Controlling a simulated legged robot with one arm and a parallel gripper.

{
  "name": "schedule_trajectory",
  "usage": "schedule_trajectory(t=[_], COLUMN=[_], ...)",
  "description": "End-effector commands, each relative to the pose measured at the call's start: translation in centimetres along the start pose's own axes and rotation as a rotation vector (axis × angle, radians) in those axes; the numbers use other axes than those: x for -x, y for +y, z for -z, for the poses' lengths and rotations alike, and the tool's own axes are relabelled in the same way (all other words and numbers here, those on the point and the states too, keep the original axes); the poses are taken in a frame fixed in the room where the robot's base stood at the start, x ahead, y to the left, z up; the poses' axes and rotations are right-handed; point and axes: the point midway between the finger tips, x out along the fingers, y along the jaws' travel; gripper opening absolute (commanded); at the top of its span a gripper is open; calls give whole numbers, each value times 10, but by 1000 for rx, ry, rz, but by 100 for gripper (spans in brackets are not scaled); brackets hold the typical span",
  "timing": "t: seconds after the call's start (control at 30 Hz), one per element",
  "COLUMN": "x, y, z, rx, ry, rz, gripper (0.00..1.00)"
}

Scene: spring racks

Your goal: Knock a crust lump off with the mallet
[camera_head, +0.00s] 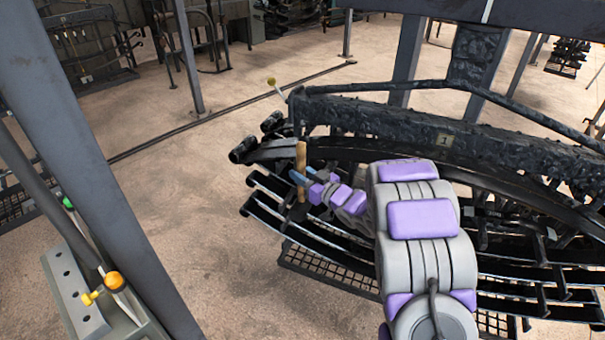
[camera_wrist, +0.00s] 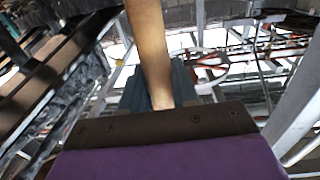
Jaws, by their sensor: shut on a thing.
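My gripper (camera_head: 303,177) is shut on a wooden handle, taken as the mallet (camera_head: 301,157), held near upright at the left end of the spring rack. In the wrist view the mallet handle (camera_wrist: 149,50) rises between the blue-grey fingers (camera_wrist: 184,82) and runs out of the top edge. No mallet head can be made out in either view. The rough, dark crusted beam (camera_head: 400,121) with a tag "1" lies behind and right of my gripper. Its surface is lumpy; I cannot single out one loose crust lump.
Dark curved spring leaves (camera_head: 300,232) stack beneath my arm, above a floor grate (camera_head: 325,268). A grey post (camera_head: 80,150) and a lever box with an orange knob (camera_head: 114,281) stand at left. A yellow-tipped lever (camera_head: 271,82) sticks up by the beam. Floor between is clear.

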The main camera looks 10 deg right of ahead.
Motion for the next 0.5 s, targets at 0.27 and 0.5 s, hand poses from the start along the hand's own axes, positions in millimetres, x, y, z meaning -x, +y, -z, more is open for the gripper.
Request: schedule_trajectory(t=[0.27,0.5], x=[-3,-4], y=[0,3], z=[2,3], rx=[1,1], ry=[2,2], rz=[0,0], gripper=[0,0])
